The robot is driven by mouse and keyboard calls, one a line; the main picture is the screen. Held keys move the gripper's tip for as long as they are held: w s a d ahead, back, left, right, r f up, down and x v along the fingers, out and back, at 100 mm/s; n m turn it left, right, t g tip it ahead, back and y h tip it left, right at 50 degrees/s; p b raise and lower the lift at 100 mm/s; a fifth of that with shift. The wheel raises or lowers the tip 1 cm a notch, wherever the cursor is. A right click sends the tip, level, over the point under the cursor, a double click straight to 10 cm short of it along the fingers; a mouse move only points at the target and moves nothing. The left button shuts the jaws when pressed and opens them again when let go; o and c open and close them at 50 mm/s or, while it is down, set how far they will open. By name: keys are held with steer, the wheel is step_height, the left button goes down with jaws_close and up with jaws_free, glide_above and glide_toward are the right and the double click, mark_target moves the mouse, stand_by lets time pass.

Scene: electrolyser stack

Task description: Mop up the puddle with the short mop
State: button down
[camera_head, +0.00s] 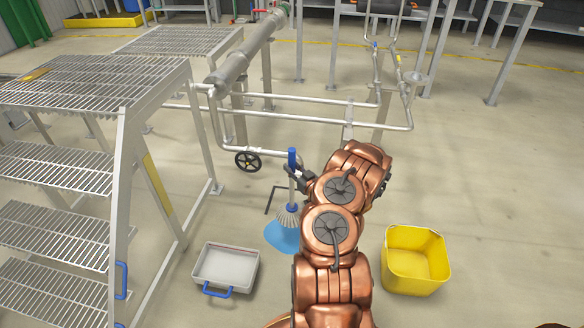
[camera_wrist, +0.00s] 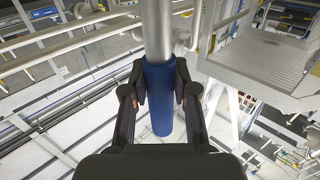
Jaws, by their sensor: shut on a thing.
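The short mop has a blue grip (camera_head: 292,160) and a pale stringy head (camera_head: 288,217). My gripper (camera_head: 296,179) is shut on the mop's handle. In the wrist view the two dark fingers (camera_wrist: 160,90) close around the blue grip (camera_wrist: 161,112), with the grey shaft (camera_wrist: 157,30) beyond it. The mop stands nearly upright. The light blue puddle (camera_head: 283,238) lies on the floor at the mop head, spreading below and left of it in the head view. Whether the strands touch the floor is hard to tell. My arm hides the floor right of the puddle.
A white tray (camera_head: 203,264) with a blue handle stands left of the puddle. A yellow bucket (camera_head: 393,275) stands right of my arm. Metal steps (camera_head: 122,190) rise at left. Pipes with a black handwheel (camera_head: 249,162) run behind the mop.

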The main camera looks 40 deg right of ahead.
mark_target(293, 190)
steer(key=shift+s+r, duration=0.1)
steer(key=shift+r, duration=0.1)
steer(key=shift+f+b, duration=0.75)
steer(key=shift+f, duration=5.35)
steer(key=shift+r, duration=0.1)
